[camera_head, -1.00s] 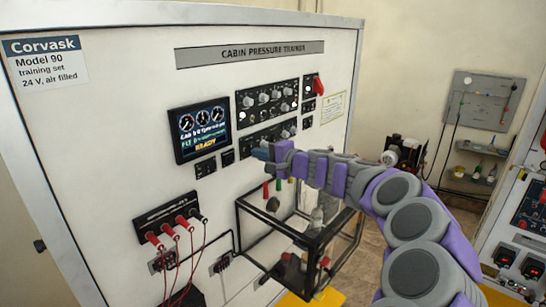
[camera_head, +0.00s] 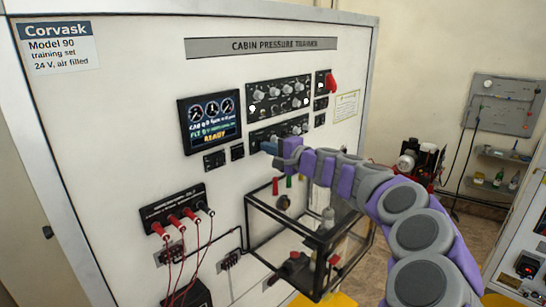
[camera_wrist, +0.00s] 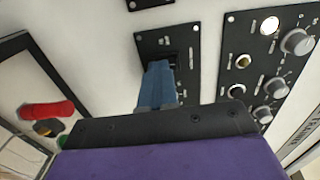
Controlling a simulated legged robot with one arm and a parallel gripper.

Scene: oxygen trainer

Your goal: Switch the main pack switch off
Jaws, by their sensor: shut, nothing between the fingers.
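The white trainer panel (camera_head: 110,120) carries a black upper control plate with knobs (camera_head: 280,94) and a black lower control plate (camera_head: 292,127). The labels are too small to tell which control is the main pack switch. The upper plate's knobs (camera_wrist: 275,87) show at the right.
A screen reading READY (camera_head: 210,123) is left of my gripper. A black-framed open box (camera_head: 300,232) projects below my arm. Red plugs with cables (camera_head: 172,224) are at lower left. A red control (camera_head: 331,83) is at upper right.

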